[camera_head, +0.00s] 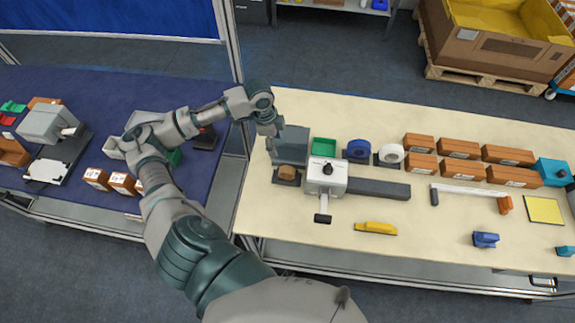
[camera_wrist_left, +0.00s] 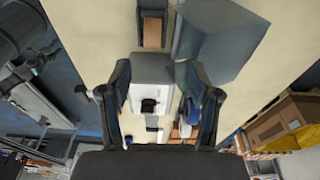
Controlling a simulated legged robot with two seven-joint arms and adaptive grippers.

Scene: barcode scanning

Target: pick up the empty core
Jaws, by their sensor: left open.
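A brown core-like piece (camera_head: 287,172) sits in a dark holder near the left end of the cream table. It also shows at the top of the left wrist view (camera_wrist_left: 152,33). I cannot tell for sure that it is the empty core. My left gripper (camera_head: 273,150) is above the table's left end, beside a grey box and close to the brown piece. In the left wrist view its two fingers (camera_wrist_left: 155,72) are spread apart with nothing held between them. My right gripper is not in view.
The grey box (camera_head: 292,143) stands just behind the brown piece. A white printer-like machine (camera_head: 325,178) stands right of it. A green bin (camera_head: 323,147), a blue roll (camera_head: 358,150), a white roll (camera_head: 390,154) and several brown boxes (camera_head: 459,149) line the back. The front left is clear.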

